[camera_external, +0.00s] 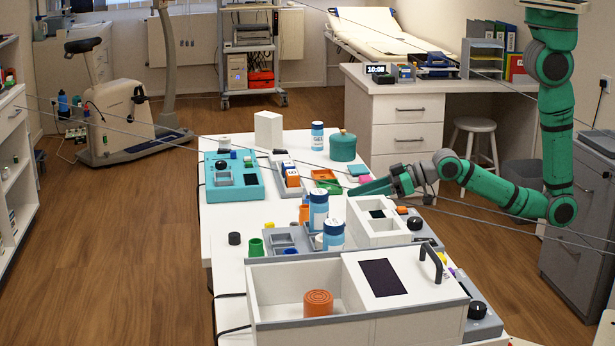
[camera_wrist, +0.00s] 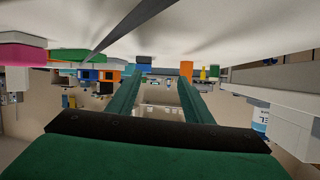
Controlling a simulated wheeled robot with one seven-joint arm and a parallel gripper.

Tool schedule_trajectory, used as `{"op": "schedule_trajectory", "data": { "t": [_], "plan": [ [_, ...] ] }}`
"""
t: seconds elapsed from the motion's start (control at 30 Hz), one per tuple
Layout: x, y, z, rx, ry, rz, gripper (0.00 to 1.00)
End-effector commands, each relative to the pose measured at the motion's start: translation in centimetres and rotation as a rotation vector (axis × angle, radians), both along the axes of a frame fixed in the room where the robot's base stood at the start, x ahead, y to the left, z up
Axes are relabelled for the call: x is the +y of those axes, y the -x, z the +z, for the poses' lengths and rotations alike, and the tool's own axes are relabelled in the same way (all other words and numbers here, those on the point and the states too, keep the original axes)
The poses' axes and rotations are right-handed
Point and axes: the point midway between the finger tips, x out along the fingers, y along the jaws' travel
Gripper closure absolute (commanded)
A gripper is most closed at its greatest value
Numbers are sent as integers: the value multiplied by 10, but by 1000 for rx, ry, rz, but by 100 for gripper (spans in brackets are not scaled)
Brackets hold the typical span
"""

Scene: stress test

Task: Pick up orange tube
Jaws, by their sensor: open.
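My gripper (camera_external: 362,187) is open and empty, held above the table and pointing left in the external view. Its two green fingers stand apart in the wrist view (camera_wrist: 158,85). An orange tube-like piece (camera_external: 304,212) stands on the table left of my gripper, partly hidden by a blue-and-white bottle (camera_external: 318,212). In the wrist view, which looks upside down, an upright orange piece (camera_wrist: 186,68) shows beyond the right finger's tip; I cannot tell if it is the same one. A ridged orange cylinder (camera_external: 318,303) sits inside an open white box (camera_external: 275,285).
Another blue-and-white bottle (camera_external: 333,235) stands beside a grey tray (camera_external: 283,241). A white box-like device (camera_external: 380,219) stands just below my gripper in the picture. A teal canister (camera_external: 342,147) and a teal device (camera_external: 234,177) stand farther back.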

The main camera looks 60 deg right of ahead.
Motion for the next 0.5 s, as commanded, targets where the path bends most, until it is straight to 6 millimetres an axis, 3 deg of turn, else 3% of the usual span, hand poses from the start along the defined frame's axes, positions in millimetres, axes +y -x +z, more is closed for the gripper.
{"op": "schedule_trajectory", "data": {
  "t": [0.03, 0.2, 0.37, 0.5],
  "plan": [
    [20, -3, 8, -6, 7, 31, 54],
    [61, -5, 20, -5, 41, 97, 54],
    [76, -7, 22, -4, 54, 119, 54],
    [87, -19, 16, -3, 55, 121, 54]
  ]
}}
